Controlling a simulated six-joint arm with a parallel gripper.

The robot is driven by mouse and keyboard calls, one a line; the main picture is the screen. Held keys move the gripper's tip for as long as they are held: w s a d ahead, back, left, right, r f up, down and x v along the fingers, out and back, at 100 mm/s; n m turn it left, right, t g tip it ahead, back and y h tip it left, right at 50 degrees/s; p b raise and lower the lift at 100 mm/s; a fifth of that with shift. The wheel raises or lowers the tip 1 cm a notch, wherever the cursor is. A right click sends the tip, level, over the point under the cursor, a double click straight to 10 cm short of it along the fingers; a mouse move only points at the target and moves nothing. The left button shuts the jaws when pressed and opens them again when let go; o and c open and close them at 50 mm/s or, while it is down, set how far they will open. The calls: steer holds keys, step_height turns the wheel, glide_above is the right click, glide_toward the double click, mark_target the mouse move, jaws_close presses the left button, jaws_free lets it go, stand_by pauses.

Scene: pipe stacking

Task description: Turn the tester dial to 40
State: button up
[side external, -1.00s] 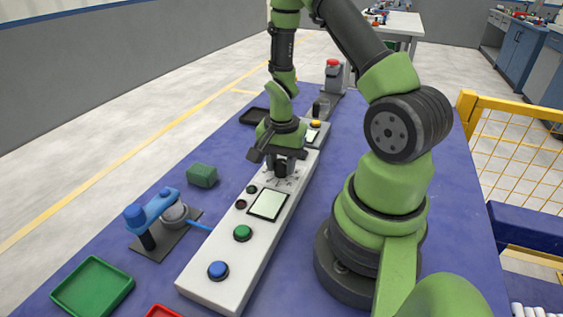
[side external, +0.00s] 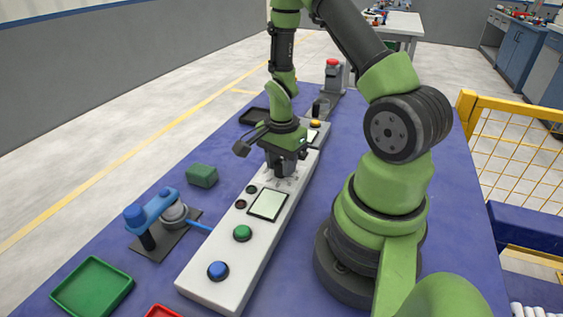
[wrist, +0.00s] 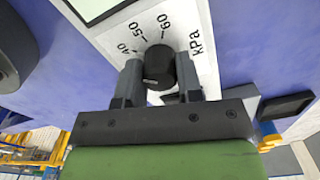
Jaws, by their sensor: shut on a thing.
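The tester is a long white panel (side external: 222,262) on the blue table. Its black dial (wrist: 158,66) shows in the wrist view beside printed marks 40, 50 and 60 and the label kPa. My gripper (wrist: 160,78) has one finger on each side of the dial and is shut on it. In the side external view my gripper (side external: 281,171) points down at the panel and hides most of the dial. I cannot tell which mark the dial points to. The panel's pale screen (side external: 268,204) shows no readable value.
A green button (side external: 242,233) and a blue button (side external: 218,270) sit on the panel's near end. A blue clamp-like fixture (side external: 152,217), a green block (side external: 202,175) and a green tray (side external: 92,287) stand left of the panel. A red button post (side external: 332,70) stands at the far end.

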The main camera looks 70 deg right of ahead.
mark_target(281, 161)
steer(key=o, duration=0.9)
step_height(281, 161, up, 9)
steer(key=shift+f, duration=0.1)
steer(key=shift+r, duration=0.6)
